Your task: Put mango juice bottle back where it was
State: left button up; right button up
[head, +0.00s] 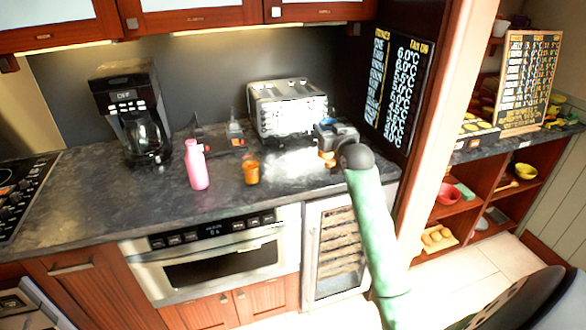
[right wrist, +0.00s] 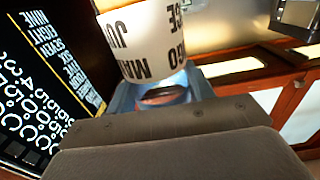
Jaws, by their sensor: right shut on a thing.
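The mango juice bottle (right wrist: 150,40) shows in the right wrist view as a white label with black lettering upside down to that camera. My right gripper (right wrist: 165,93) is shut on it; the jaws hide part of the bottle. In the head view my right gripper (head: 337,133) is over the right end of the dark counter (head: 110,195), just right of the toaster. A small orange patch shows below the gripper there; I cannot tell whether it is part of the bottle. My left gripper is not in view.
A pink bottle (head: 196,165) and a small orange jar (head: 251,173) stand on the counter. Behind are a coffee maker (head: 135,115) and a silver toaster (head: 285,108). A price board (head: 398,80) and wooden post (head: 445,110) bound the right. The counter's front left is clear.

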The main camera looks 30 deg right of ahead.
jog(key=shift+w+a, duration=0.2)
jog(key=shift+w, duration=0.05)
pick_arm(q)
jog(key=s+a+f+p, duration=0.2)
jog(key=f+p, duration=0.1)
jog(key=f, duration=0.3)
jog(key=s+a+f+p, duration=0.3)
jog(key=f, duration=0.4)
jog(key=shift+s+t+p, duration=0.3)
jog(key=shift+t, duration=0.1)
pick_arm(e)
jog(key=w+a+f, duration=0.3)
jog(key=w+f, duration=0.7)
jog(key=shift+w+a+f, duration=0.15)
jog(key=shift+a+f, duration=0.1)
jog(key=shift+f, duration=0.1)
jog(key=shift+f, duration=0.1)
jog(key=o, duration=1.2)
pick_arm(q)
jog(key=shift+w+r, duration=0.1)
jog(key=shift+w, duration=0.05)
